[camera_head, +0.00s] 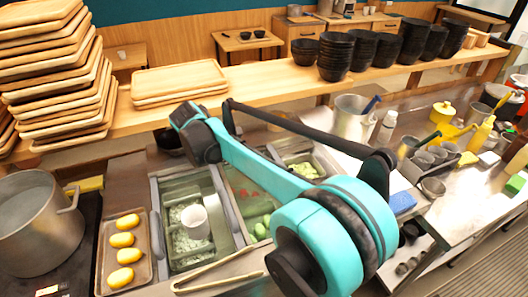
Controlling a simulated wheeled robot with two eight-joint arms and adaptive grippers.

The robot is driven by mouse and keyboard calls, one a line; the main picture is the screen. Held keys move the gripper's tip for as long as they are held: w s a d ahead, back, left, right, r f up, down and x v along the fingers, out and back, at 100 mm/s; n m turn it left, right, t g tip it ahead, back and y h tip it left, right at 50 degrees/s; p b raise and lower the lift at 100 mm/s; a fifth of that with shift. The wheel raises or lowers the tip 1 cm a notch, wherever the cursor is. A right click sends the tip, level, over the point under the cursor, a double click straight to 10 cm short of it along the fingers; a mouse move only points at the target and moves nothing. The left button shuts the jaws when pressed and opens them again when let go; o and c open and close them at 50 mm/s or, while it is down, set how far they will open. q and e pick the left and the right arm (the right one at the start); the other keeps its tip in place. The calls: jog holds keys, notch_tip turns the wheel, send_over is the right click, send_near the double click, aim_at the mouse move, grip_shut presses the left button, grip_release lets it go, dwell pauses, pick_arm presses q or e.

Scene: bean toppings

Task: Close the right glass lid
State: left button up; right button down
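A sunken metal topping counter (154,213) stands at the centre, with long bins side by side. The left bin holds pale chopped food and a white cup (195,222). The right bin holds green cucumbers (262,229) and red bits, with chopped green food (303,170) further back. A clear pane seems to lie by the right bin, but my teal and black arm covers much of this area. I cannot tell how far the right glass lid is open. My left gripper is out of view.
A steel pot (38,222) and a tray of yellow items (107,277) stand left. Tongs (219,270) lie in front of the bins. Stacked wooden trays (60,75) and black bowls (335,57) line the shelf behind. Cups and bottles fill the right counter.

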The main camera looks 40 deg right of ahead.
jog(key=w+d+f+n+g+h, duration=0.1)
jog(key=w+d+f+n, duration=0.1)
jog(key=w+d, duration=0.1)
jog(key=w+d+f+n+g+h, duration=0.1)
jog(key=w+d+f+g, duration=0.1)
jog(key=w, duration=0.3)
jog(key=w+d+f+n+g+h, duration=0.1)
jog(key=w+d+f+n, duration=0.1)
jog(key=w+d+f, duration=0.1)
jog(key=shift+w+d+f+n+g+h+p, duration=0.15)
jog(key=shift+w+d+h, duration=0.1)
jog(key=shift+d, duration=0.3)
jog(key=shift+w+d+f+n+g+h+p, duration=0.15)
jog(key=shift+w+d, duration=0.05)
jog(key=shift+d, duration=0.35)
jog(key=b+x, duration=0.3)
jog(key=x, duration=0.7)
jog(key=shift+f, duration=0.15)
jog(key=shift+s+d+b, duration=0.2)
jog(key=shift+d+b, duration=0.1)
jog(key=shift+d, duration=0.3)
jog(key=shift+s+d+b, duration=0.2)
jog(key=shift+d+b, duration=0.1)
jog(key=shift+d, duration=0.35)
jog(key=shift+s+d, duration=0.2)
jog(key=shift+d, duration=0.45)
jog(key=shift+r, duration=0.2)
